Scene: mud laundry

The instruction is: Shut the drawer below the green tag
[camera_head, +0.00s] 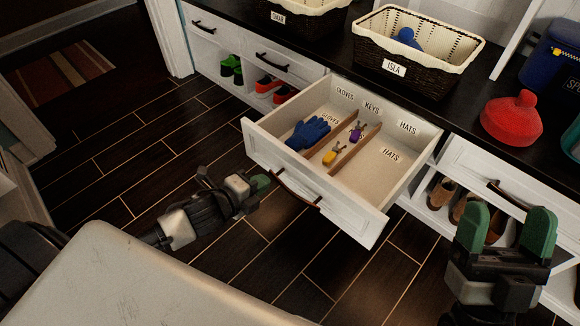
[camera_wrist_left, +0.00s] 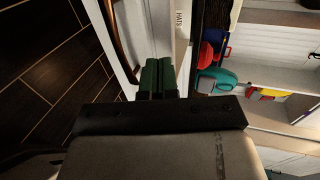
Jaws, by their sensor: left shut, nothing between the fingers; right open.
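A white drawer (camera_head: 318,190) stands pulled out from the bench in the head view. It has a dark curved handle (camera_head: 296,190) and compartments holding a blue glove (camera_head: 308,133), a yellow key item (camera_head: 331,154) and a purple one (camera_head: 356,133). My left gripper (camera_head: 264,183) is shut and empty just in front of the drawer's face, by the handle's left end. In the left wrist view its green fingers (camera_wrist_left: 157,76) are close to the drawer front (camera_wrist_left: 130,45); I cannot tell if they touch. My right gripper (camera_head: 507,212) is open at the lower right. I cannot make out a green tag.
The bench top carries a basket marked ISLA (camera_head: 418,57), another basket (camera_head: 300,14) and a red rounded object (camera_head: 512,118). Closed drawers with handles (camera_head: 272,62) and shoe cubbies with green shoes (camera_head: 232,68) flank the open drawer. The dark floor (camera_head: 150,160) in front is clear.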

